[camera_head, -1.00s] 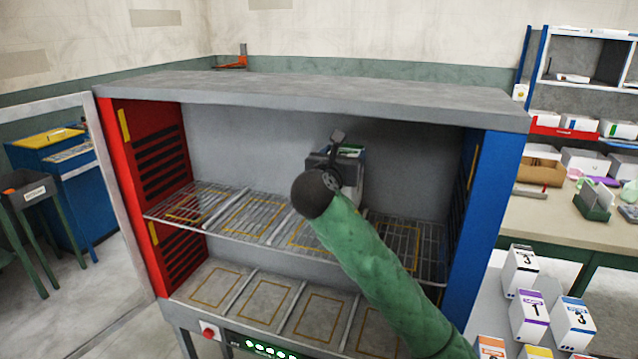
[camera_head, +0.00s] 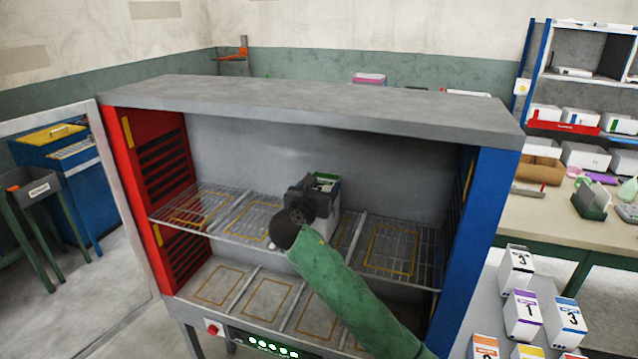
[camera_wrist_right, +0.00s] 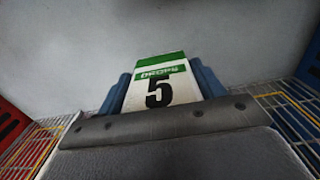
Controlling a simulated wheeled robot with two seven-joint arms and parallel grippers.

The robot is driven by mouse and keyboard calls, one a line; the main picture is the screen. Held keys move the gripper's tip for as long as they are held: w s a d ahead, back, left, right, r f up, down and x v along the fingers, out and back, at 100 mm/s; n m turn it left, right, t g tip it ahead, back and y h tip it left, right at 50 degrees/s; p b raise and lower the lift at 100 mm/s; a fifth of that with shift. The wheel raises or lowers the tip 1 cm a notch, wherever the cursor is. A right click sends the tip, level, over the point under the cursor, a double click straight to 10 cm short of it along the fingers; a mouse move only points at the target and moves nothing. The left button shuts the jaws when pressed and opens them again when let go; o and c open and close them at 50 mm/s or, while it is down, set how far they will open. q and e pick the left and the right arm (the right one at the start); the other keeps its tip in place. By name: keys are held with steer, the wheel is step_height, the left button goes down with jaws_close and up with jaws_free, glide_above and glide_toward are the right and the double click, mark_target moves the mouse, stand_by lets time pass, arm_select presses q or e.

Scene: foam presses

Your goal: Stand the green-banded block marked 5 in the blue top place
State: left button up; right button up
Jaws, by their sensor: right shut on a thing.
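My right gripper (camera_wrist_right: 161,90) is shut on the green-banded block marked 5 (camera_wrist_right: 158,88), with one blue finger on each side of it. In the head view the block (camera_head: 326,187) is upright inside the press, above the wire top shelf. It is in front of the third outlined place from the left. My wrist and arm hide its lower part, so I cannot tell whether it touches the shelf. The blue top place (camera_head: 390,250) is the yellow outline beside the blue side wall, to the right of the block, and it is empty. My left gripper is not in view.
The press has a grey roof (camera_head: 310,100), a red left wall (camera_head: 140,190) and a blue right wall (camera_head: 480,230). Thin dividers separate the shelf places. The lower deck (camera_head: 265,300) is empty where visible. Several numbered blocks (camera_head: 521,314) stand outside at the right.

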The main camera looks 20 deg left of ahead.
steer(key=shift+w+f, duration=0.1)
steer(key=shift+f, duration=0.1)
steer(key=o, duration=1.3)
steer(key=shift+c, duration=0.2)
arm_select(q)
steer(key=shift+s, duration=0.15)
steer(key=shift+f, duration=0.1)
arm_select(e)
steer(key=shift+r, duration=0.1)
steer(key=shift+s+b, duration=0.3)
steer(key=shift+s, duration=0.1)
steer(key=s, duration=0.1)
steer(key=s+b, duration=0.1)
steer(key=shift+s+f, duration=0.25)
steer(key=shift+s, duration=0.05)
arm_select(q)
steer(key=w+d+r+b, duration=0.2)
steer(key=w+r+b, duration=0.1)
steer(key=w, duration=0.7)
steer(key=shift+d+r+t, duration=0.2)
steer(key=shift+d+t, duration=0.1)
arm_select(e)
steer(key=s, duration=0.8)
steer(key=shift+s+a+r, duration=0.2)
steer(key=shift+s+r, duration=0.05)
steer(key=shift+s, duration=0.1)
